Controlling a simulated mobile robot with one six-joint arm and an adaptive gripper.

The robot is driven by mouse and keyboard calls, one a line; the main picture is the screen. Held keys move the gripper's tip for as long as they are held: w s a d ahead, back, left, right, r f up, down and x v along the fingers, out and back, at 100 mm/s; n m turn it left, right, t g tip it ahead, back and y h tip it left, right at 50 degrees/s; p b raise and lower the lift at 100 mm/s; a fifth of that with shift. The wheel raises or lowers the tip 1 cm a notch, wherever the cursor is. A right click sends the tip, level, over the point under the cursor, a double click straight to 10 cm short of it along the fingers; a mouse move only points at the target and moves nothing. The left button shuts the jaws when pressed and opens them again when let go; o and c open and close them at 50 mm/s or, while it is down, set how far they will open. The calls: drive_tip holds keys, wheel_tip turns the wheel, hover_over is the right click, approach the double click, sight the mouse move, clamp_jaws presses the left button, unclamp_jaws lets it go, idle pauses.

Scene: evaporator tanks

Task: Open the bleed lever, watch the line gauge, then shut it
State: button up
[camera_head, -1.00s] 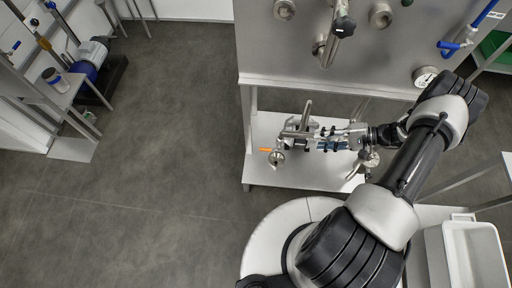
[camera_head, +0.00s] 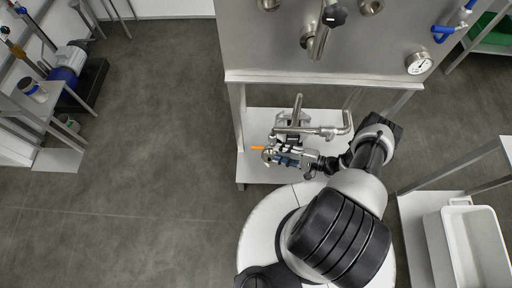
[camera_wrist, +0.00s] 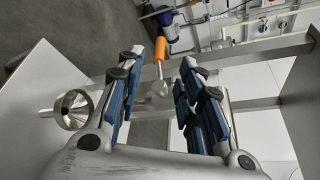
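An orange-handled lever (camera_head: 257,148), likely the bleed lever, sticks out to the left at the end of the metal pipework below the panel. In the wrist view the orange handle (camera_wrist: 159,50) shows just beyond and between my fingertips, apart from both. My gripper (camera_head: 271,156) is close beside the lever's metal body, its blue-padded fingers spread and empty; it also shows in the wrist view (camera_wrist: 172,65). The round white-faced line gauge (camera_head: 419,63) is on the panel's lower right; its reading is too small to tell.
The steel panel (camera_head: 290,55) carries a dark knob (camera_head: 334,15) and blue-handled valves (camera_head: 447,31). A pipe (camera_head: 338,129) runs close above my gripper. A steel funnel-like outlet (camera_wrist: 73,109) is left of my fingers. A white bin (camera_head: 468,243) stands right.

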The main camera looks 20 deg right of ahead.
sight(256, 147)
drive_tip(key=b+x, duration=0.1)
drive_tip(key=x, duration=1)
drive_tip(key=shift+b, duration=0.35)
drive_tip(key=shift+c, duration=0.4)
clamp_jaws()
